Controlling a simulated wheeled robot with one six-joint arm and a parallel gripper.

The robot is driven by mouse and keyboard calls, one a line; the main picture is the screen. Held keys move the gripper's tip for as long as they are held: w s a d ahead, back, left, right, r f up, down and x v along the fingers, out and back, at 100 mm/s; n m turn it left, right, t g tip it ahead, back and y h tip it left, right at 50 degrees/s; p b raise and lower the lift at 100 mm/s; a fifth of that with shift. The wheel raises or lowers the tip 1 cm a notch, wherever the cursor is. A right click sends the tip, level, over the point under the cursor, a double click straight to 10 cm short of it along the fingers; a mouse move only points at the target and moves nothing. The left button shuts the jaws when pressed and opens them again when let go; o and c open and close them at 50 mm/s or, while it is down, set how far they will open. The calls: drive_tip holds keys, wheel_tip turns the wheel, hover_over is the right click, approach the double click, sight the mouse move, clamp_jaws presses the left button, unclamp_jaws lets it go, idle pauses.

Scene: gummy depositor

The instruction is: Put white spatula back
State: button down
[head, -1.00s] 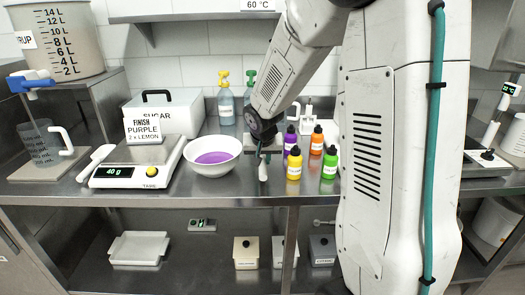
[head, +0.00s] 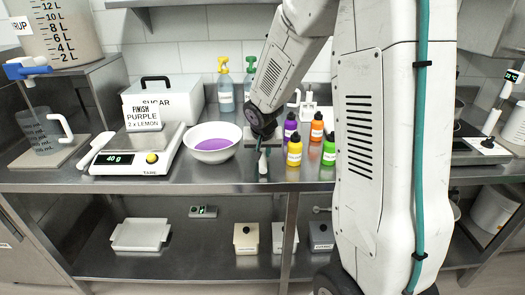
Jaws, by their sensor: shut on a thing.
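My gripper (head: 263,153) points down over the front part of the steel counter, between the purple bowl and the small bottles. It is shut on a slim, pale thing (head: 263,166), which appears to be the white spatula, hanging with its end low near the counter. The fingers and the spatula's upper part are small and partly hidden by my wrist. I cannot tell whether its lower end touches the counter.
A white bowl (head: 212,152) of purple liquid stands left of my gripper. Purple, yellow (head: 294,152), orange and green bottles stand close on its right. A scale (head: 135,157) reading 40 g and a white sugar box (head: 172,95) are further left. The counter's front edge (head: 200,187) is clear.

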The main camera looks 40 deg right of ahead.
drive_tip(key=shift+f, duration=0.35)
drive_tip(key=c, duration=1.2)
unclamp_jaws()
drive_tip(key=shift+o, duration=0.2)
drive_tip(key=v, duration=0.7)
drive_tip(key=shift+s+a+r, duration=0.1)
drive_tip(key=shift+s+r, duration=0.05)
drive_tip(key=shift+r, duration=0.2)
